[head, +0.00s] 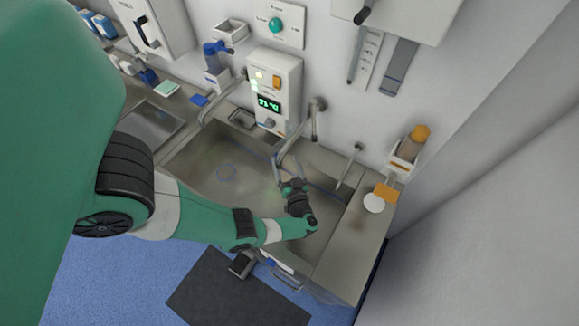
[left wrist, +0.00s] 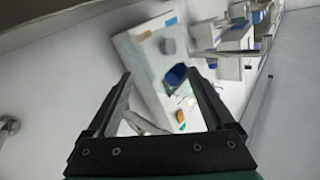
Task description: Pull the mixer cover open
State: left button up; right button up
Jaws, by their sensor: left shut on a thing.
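A white wall box (head: 273,88) with a green digital display, an orange switch and a round knob hangs above the steel sink. A metal tap (head: 314,122) stands to its right, with a long bent bar (head: 281,152) reaching down over the basin. I cannot tell for sure which part is the mixer cover. My left gripper (head: 286,186) is at the lower end of this bar, over the basin, and shut on it. In the left wrist view a pale bar (left wrist: 145,122) shows between the fingers of the left gripper (left wrist: 160,73). My right gripper is not in view.
The steel sink (head: 215,178) lies below my left arm. A thin tap (head: 350,165) stands further right. A bottle in a wall holder (head: 406,151) and a white disc (head: 374,203) are at the right end. A dark mat (head: 235,295) lies on the blue floor.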

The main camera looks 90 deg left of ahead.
pick_arm(q)
jog(key=shift+w+r, duration=0.3)
jog(key=shift+w, duration=0.25)
jog(key=w+d+b, duration=0.1)
jog(key=d, duration=1)
jog(key=shift+d+f, duration=0.2)
jog(key=shift+f, duration=0.05)
jog(key=shift+w, duration=0.15)
